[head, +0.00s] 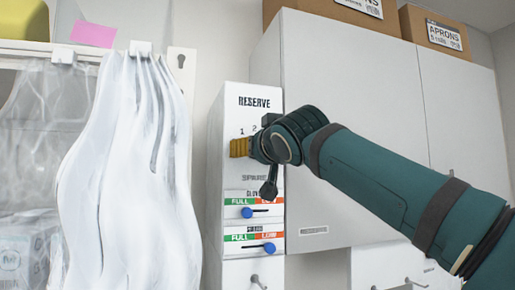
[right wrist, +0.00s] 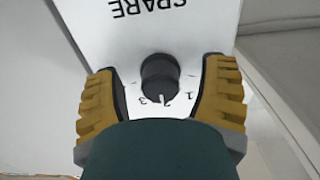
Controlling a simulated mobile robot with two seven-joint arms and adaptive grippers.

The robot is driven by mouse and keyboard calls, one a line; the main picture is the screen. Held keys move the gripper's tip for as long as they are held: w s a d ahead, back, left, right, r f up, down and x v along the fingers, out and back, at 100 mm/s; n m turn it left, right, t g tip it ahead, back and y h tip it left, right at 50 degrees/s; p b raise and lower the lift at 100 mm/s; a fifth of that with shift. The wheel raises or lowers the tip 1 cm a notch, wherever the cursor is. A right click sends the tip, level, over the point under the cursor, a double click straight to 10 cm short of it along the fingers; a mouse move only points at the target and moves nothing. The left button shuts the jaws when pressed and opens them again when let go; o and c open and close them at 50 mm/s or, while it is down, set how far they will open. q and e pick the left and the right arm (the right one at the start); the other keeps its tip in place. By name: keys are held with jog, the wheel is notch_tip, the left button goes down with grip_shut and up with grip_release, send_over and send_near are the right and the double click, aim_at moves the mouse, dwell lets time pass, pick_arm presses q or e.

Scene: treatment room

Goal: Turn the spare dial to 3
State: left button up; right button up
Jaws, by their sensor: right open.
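The spare dial (right wrist: 159,78) is a dark round knob on a white panel. It shows in the right wrist view, upside down, with the word SPARE above it and 1, 2 and 3 below. Its white pointer mark is at about the 2. My right gripper (head: 242,147) is open at the panel front. In the right wrist view its yellow fingers stand on either side of the dial, with gaps between. In the head view the gripper hides the dial. My left gripper is not in view.
The white panel (head: 232,112) is headed RESERVE. Below the dial are two sliders with blue knobs, the upper (head: 246,212) toward FULL, the lower (head: 269,247) toward LOW. White cabinets (head: 345,75) stand at right. A white sheet-like bundle (head: 125,175) hangs at left.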

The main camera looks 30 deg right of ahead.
grip_shut()
dwell(0.5)
jog(key=shift+f+m+b, duration=0.1)
jog(key=shift+m+b, duration=0.75)
jog(key=shift+m, duration=0.35)
jog(key=shift+m+b, duration=0.8)
jog(key=shift+m, duration=1.3)
grip_release()
